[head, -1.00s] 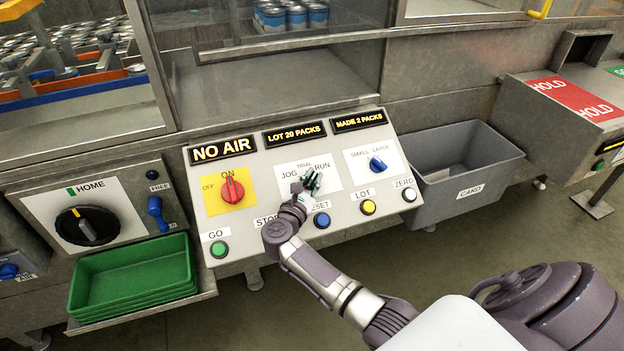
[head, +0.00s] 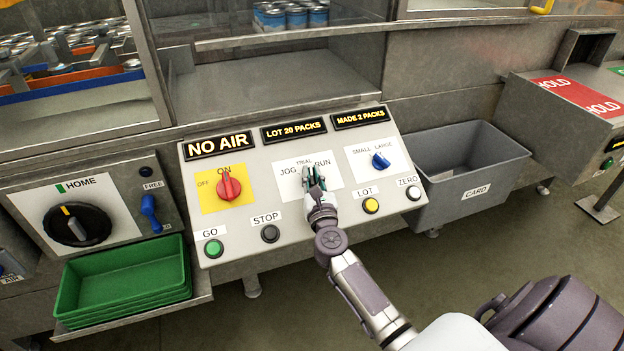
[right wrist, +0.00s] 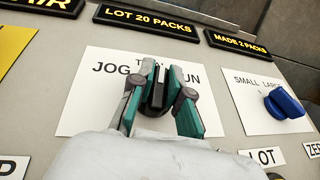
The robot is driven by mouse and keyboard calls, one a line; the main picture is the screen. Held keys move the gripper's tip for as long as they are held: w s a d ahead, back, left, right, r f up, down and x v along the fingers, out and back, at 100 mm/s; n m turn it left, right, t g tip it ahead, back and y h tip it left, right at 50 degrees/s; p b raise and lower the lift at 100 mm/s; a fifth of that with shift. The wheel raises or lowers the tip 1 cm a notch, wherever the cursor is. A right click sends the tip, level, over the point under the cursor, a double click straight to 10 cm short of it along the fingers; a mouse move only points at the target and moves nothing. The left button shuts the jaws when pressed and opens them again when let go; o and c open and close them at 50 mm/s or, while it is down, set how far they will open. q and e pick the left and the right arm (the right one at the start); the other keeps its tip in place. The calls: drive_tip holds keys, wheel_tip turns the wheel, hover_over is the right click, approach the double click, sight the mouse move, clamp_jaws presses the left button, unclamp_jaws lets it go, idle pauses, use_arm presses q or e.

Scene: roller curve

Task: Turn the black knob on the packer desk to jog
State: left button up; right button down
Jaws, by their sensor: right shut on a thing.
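The packer desk (head: 285,213) is a sloped grey panel with a white JOG, TRIAL and RUN label plate (head: 291,186). My right gripper (head: 314,177) is at the middle of this plate. In the right wrist view its two green-edged fingers (right wrist: 158,98) stand on either side of the black knob (right wrist: 156,92) and are shut on it. The knob's grip lies roughly upright, toward the TRIAL word, which is partly hidden. The fingers hide the knob's sides and some of the lettering. My left gripper is not in view.
A red switch (head: 229,185) is left of the plate, and a blue SMALL/LARGE knob (head: 380,160) is right. Below are the green GO (head: 214,249), STOP (head: 270,233), yellow LOT (head: 371,205) and ZERO (head: 413,193) buttons.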

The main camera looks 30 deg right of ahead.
drive_tip(key=n+y, duration=0.2)
drive_tip(key=n+t+y+b, duration=0.1)
drive_tip(key=y, duration=0.1)
drive_tip(key=f+n+y+b, duration=0.1)
drive_tip(key=n+y, duration=0.1)
drive_tip(key=shift+n, duration=0.3)
drive_tip(key=shift+n+y+b, duration=1.4)
drive_tip(key=shift+n+y, duration=0.8)
drive_tip(key=shift+y, duration=0.4)
drive_tip(key=shift+a+n+g+y+b, duration=0.1)
drive_tip(key=shift+n+g+y+b, duration=0.25)
drive_tip(key=shift+n+y, duration=0.2)
drive_tip(key=c, duration=1.1)
unclamp_jaws()
drive_tip(key=shift+s+r, duration=0.1)
drive_tip(key=shift+r, duration=0.15)
drive_tip(key=v, duration=1.2)
